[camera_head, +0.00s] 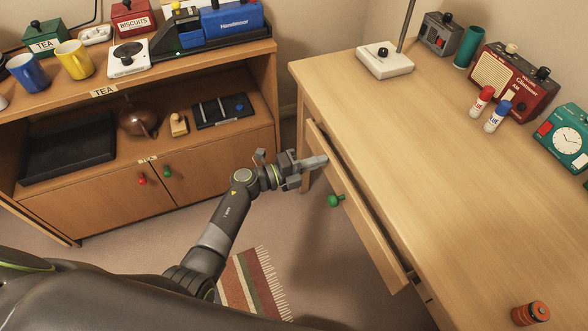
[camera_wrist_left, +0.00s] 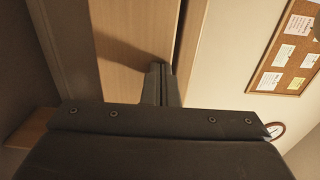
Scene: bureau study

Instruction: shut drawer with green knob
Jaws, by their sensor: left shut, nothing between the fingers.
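The drawer (camera_head: 366,226) with the green knob (camera_head: 335,200) is in the long side of the wooden desk. It stands partly open, with a dark gap between its front and the desk top. My left gripper (camera_head: 318,162) is shut and empty. Its fingertips are at the upper edge of the drawer front, beyond the knob; I cannot tell whether they touch it. In the left wrist view the closed fingers (camera_wrist_left: 161,80) point along a pale wood panel (camera_wrist_left: 130,35). The knob is not visible there. My right gripper is not in view.
The desk top (camera_head: 430,150) carries a lamp base (camera_head: 385,62), a radio (camera_head: 510,85), a green clock (camera_head: 566,140) and glue sticks. A low cabinet (camera_head: 120,200) with red and green knobs stands at left. A striped rug (camera_head: 252,285) lies on open floor.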

